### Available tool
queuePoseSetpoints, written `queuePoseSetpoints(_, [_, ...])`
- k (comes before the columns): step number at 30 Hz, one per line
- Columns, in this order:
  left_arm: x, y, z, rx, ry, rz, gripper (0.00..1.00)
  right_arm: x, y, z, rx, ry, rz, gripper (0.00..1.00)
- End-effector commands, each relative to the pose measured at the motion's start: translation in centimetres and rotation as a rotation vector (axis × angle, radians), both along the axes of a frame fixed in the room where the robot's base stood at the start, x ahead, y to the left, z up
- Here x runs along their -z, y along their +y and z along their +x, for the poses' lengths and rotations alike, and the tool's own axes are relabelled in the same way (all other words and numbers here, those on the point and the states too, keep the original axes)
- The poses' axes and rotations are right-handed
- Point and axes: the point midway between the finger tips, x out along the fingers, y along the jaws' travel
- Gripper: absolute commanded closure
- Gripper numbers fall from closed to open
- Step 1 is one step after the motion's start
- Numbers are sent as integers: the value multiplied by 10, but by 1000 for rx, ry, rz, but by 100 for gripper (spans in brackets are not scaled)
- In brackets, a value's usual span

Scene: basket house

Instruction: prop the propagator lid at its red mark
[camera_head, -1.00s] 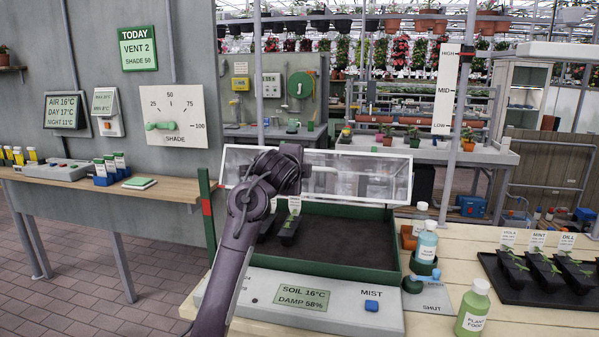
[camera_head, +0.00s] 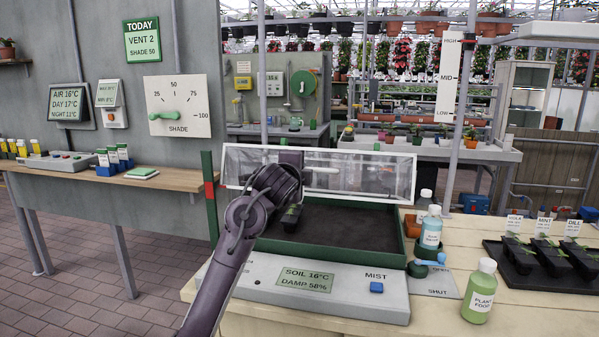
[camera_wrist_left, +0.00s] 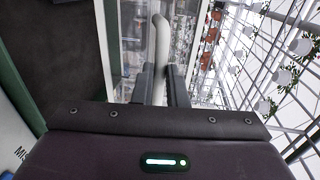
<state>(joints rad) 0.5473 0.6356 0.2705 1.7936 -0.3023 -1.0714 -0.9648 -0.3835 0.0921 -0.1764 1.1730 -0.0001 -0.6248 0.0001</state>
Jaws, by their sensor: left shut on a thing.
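The clear lid (camera_head: 375,179) with its white frame is raised and tilted over the green propagator tray (camera_head: 405,240). A green post (camera_head: 208,165) stands at the tray's left with a red mark (camera_head: 209,190). In the picture the lid's lower left corner shows close beside this mark; I cannot tell their distance in depth. In the left wrist view my left gripper (camera_wrist_left: 160,80) is shut on the lid's pale bar handle (camera_wrist_left: 160,40). In the head view my left wrist hides the fingers and part of the lid. My right gripper is not in view.
Dark soil and a small seedling pot (camera_head: 291,216) lie in the tray. A control panel (camera_head: 250,277) is in front.

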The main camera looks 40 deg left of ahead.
Motion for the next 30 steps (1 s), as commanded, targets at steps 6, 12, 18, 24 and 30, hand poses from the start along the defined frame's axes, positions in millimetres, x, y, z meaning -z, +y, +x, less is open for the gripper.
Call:
queuePoseSetpoints(6, [0,1,0,-3,1,-2,80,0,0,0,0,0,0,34])
queuePoseSetpoints(12, [0,1,0,-2,1,-1,66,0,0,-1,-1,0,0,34])
queuePoseSetpoints(18, [0,0,-1,0,1,0,66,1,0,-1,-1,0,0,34])
queuePoseSetpoints(24, [-4,-12,-23,0,-1,0,66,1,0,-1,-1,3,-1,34])
queuePoseSetpoints(30, [-10,-28,-52,0,-1,-3,66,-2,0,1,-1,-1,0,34])
